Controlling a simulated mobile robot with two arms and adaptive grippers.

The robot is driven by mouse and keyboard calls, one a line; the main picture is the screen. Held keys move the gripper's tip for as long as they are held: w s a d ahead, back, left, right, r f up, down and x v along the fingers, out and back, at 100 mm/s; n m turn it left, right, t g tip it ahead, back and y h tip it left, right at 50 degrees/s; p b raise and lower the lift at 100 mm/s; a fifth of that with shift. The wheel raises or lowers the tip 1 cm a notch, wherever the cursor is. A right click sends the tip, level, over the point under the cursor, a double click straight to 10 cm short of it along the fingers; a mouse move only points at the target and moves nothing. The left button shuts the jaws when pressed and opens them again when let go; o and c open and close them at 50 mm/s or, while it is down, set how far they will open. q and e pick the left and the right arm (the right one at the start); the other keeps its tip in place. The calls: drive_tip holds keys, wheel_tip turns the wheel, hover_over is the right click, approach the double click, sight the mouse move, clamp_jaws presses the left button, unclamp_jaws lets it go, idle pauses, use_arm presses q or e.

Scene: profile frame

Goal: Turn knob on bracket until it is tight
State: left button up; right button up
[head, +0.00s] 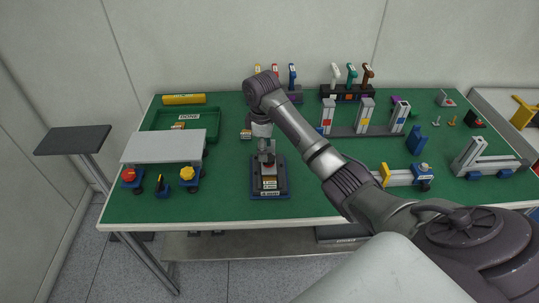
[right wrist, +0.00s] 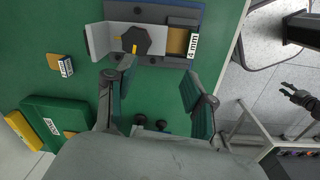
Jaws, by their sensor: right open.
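A black knob (right wrist: 136,40) with a yellow mark sits on a grey bracket (right wrist: 98,42) in the right wrist view. The bracket lies on a dark blue base (right wrist: 181,12) with a "4 mm" label. In the head view this base (head: 255,192) is at the table's front middle. My right gripper (right wrist: 157,72) is open and empty, its two fingers spread below the knob in the wrist picture, apart from it. In the head view the right gripper (head: 264,146) points down over the base and hides part of the bracket. A dark finger-like part shows at the wrist view's right edge, possibly my left gripper (right wrist: 298,97).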

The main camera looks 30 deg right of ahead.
wheel_tip(320, 180, up, 6)
hover_over(270, 158)
drive_tip(key=shift+y, duration=0.3)
wheel_tip(270, 158, down, 14)
drive_tip(key=shift+w+r+p, duration=0.15)
drive_tip(key=shift+p, duration=0.75)
drive_tip(key=c, duration=0.9)
